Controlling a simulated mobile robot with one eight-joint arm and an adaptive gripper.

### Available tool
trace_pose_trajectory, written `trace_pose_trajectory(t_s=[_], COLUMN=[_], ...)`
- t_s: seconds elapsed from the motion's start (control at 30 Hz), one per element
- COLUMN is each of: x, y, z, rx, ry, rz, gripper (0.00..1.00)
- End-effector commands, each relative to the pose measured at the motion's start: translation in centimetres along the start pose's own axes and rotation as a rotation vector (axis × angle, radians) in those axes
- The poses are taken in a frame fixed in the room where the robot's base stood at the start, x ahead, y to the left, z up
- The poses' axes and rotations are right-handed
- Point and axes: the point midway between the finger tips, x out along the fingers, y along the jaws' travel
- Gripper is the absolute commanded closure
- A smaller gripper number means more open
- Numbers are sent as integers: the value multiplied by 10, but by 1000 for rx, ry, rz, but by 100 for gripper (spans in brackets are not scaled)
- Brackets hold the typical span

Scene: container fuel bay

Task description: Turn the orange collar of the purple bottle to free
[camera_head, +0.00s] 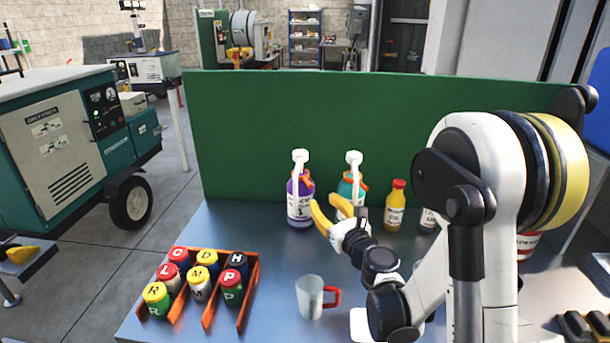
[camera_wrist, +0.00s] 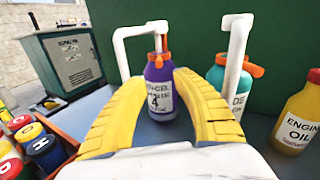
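The purple bottle (camera_head: 293,212) stands upright on the table before the green panel, with a white bent spout on top. In the wrist view the purple bottle (camera_wrist: 160,74) shows its label and the orange collar (camera_wrist: 158,58) at the neck, below the spout. The collar also shows in the head view (camera_head: 305,173). My gripper (camera_head: 328,205) has two yellow fingers, just right of and in front of the bottle in the head view. In the wrist view my gripper (camera_wrist: 161,80) is open and empty, its fingertips either side of the bottle's body. Contact cannot be told.
A teal bottle (camera_wrist: 237,84) with an orange collar and white spout stands close on the right. A yellow oil bottle (camera_head: 395,212) is further right. The green panel (camera_head: 240,130) closes the back.

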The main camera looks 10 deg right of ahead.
Motion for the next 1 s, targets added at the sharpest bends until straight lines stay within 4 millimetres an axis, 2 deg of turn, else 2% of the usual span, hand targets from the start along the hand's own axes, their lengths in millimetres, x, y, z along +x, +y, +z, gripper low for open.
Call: trace_pose_trajectory(t_s=[0.4, 0.5, 0.7, 0.93, 0.97, 1.0], x=[76, 90, 102, 103, 103, 103], y=[1, 0, 0, 0, 0, 0], z=[-1, -1, 0, 1, 1, 1], rx=[5, 5, 6, 6, 6, 7], ry=[-1, -1, -1, -1, -1, -1], rz=[0, -1, -1, -1, -1, -1], gripper=[66, 66, 66, 66, 70, 82])
